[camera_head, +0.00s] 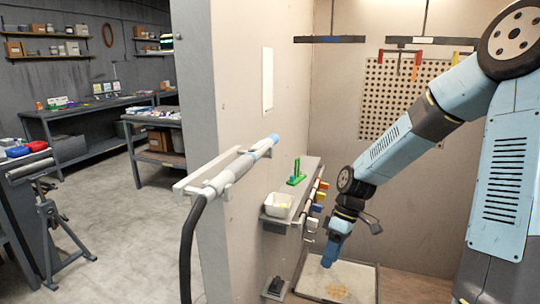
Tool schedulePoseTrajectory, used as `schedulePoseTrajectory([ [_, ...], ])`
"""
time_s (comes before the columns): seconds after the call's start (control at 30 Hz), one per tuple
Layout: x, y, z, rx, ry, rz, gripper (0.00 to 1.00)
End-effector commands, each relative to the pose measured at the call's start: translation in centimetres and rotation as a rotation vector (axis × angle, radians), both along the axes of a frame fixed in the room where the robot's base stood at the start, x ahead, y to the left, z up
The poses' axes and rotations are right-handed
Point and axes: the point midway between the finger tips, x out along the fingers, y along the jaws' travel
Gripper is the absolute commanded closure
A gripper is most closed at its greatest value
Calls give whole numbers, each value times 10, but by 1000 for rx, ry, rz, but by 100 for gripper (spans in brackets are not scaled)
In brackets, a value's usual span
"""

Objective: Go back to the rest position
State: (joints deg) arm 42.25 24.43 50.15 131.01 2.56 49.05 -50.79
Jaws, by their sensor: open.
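My gripper (330,255) hangs at the end of my light blue and dark grey arm, pointing down in the booth. It is open, and I see nothing held in it. It shows in front of the rear-left part of a pale tray (366,283) with a brownish patch on its bottom. I cannot tell how high above the tray the gripper is. The fingertips are small and partly merge with the gripper body.
A wall shelf (309,178) left of the gripper bears a white bin (279,205) and a green stand (297,174). Several coloured items hang along its edge. A pegboard (400,95) is behind. The partition (245,110) carries a rail with a dark hose (187,250).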

Motion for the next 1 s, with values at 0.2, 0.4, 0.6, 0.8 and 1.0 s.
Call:
schedulePoseTrajectory([
  [0.2, -10, -13, 25, -175, -41, -104, 45],
  [0.4, -20, -23, 54, -298, -103, -217, 45],
  [0.6, -33, -31, 89, -388, -183, -347, 45],
  [0.8, -51, -38, 126, -437, -275, -484, 45],
  [1.0, -73, -44, 163, -444, -369, -627, 45],
])
